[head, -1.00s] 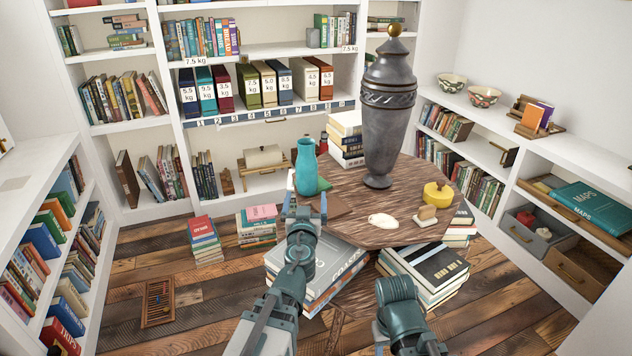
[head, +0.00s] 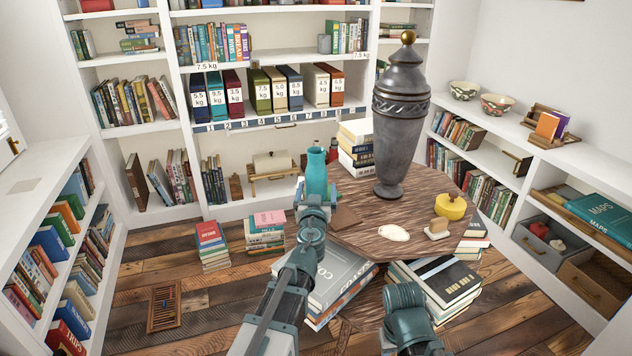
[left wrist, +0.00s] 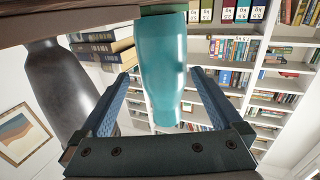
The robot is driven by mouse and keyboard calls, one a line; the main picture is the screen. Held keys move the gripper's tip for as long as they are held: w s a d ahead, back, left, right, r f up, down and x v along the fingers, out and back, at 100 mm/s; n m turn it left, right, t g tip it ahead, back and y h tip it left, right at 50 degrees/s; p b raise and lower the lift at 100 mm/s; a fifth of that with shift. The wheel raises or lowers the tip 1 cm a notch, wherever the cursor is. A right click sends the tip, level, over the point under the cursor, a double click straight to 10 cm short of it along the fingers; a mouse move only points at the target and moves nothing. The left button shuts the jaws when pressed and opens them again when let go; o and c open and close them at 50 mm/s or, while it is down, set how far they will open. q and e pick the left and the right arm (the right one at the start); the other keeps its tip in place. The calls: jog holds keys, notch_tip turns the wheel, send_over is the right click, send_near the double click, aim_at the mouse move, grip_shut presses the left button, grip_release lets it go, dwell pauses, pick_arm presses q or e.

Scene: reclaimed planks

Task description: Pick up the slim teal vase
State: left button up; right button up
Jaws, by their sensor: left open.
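The slim teal vase (head: 316,170) stands upright at the left edge of the round wooden table (head: 345,235). My left gripper (head: 314,203) is open at the near side of the vase and hides its lower part in the head view. In the left wrist view, which looks upside down, the vase (left wrist: 163,70) shows between the spread fingers of the left gripper (left wrist: 160,80).
A tall dark urn (head: 401,120) stands on the table to the right of the vase. A white shell (head: 394,233), a small wooden block (head: 437,229) and a yellow round container (head: 451,206) lie near the front right. Books (head: 357,147) are stacked behind the vase.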

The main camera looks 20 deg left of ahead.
aim_at(315, 184)
pick_arm(q)
jog(key=x, duration=0.4)
jog(key=shift+w+a+r, duration=0.2)
jog(key=shift+a+r, duration=0.1)
jog(key=shift+w, duration=0.3)
grip_shut()
pick_arm(e)
jog(key=shift+w+r, duration=0.3)
jog(key=shift+w, duration=0.2)
pick_arm(q)
jog(key=shift+p, duration=0.35)
pick_arm(e)
jog(key=shift+r, duration=0.1)
